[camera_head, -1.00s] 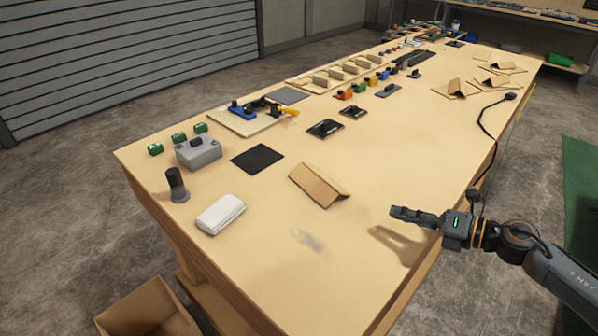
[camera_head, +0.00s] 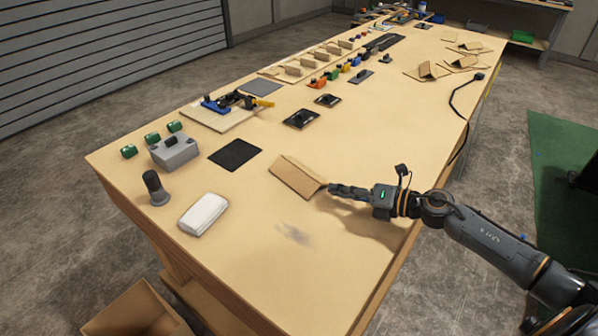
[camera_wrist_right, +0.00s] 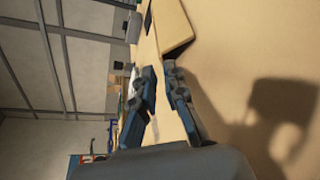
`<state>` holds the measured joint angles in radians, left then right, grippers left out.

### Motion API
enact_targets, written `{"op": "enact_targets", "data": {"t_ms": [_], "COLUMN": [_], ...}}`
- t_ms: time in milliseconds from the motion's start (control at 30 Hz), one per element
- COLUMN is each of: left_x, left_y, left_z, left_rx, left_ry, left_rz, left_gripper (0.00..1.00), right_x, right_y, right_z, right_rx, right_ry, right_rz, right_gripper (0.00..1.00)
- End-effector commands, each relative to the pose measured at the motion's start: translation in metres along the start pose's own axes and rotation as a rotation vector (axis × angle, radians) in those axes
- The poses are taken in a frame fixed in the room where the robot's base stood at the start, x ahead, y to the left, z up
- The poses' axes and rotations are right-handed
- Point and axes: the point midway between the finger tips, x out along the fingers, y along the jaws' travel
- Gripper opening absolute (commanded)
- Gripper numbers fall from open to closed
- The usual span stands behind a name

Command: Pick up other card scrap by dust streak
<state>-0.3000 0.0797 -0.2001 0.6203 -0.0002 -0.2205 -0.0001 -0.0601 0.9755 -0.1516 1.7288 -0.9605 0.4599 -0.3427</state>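A folded brown card scrap (camera_head: 297,177) lies on the workbench, bent along a crease. A grey dust streak (camera_head: 295,235) is on the bench just in front of it. My right gripper (camera_head: 333,190) is at the card's right end, low over the bench; I cannot tell if it touches. In the right wrist view the card (camera_wrist_right: 173,27) lies beyond the fingertips (camera_wrist_right: 159,70), which are apart with nothing between them. More folded card scraps (camera_head: 427,72) lie at the bench's far right. My left gripper is not in view.
A white folded cloth (camera_head: 203,213), a dark cylinder (camera_head: 156,187), a grey box (camera_head: 174,150) and a black mat (camera_head: 235,154) are to the left. A black cable (camera_head: 465,110) runs along the right edge. The bench (camera_head: 270,285) is bare at the front.

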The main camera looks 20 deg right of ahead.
Motion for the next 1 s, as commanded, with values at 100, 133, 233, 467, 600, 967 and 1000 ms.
{"op": "enact_targets", "data": {"t_ms": [100, 133, 233, 467, 600, 967, 1000], "left_x": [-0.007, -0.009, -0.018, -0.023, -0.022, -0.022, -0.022], "left_y": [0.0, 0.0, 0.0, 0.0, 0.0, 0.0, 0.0], "left_z": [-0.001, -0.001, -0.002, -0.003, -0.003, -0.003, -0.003], "left_rx": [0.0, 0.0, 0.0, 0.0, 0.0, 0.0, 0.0], "left_ry": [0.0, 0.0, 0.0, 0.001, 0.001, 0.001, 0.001], "left_rz": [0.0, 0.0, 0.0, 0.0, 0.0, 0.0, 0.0], "left_gripper": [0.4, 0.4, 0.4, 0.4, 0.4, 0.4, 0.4], "right_x": [0.009, 0.013, 0.029, 0.052, 0.052, 0.052, 0.052], "right_y": [0.002, 0.003, 0.003, -0.001, -0.002, -0.002, -0.002], "right_z": [0.0, 0.0, -0.003, -0.006, -0.007, -0.006, -0.006], "right_rx": [0.002, 0.002, 0.003, 0.0, -0.001, -0.001, -0.001], "right_ry": [-0.002, -0.002, -0.003, -0.001, 0.0, 0.0, 0.0], "right_rz": [0.002, 0.003, 0.004, 0.001, 0.0, 0.0, 0.0], "right_gripper": [0.11, 0.11, 0.11, 0.11, 0.11, 0.0, 0.0]}}
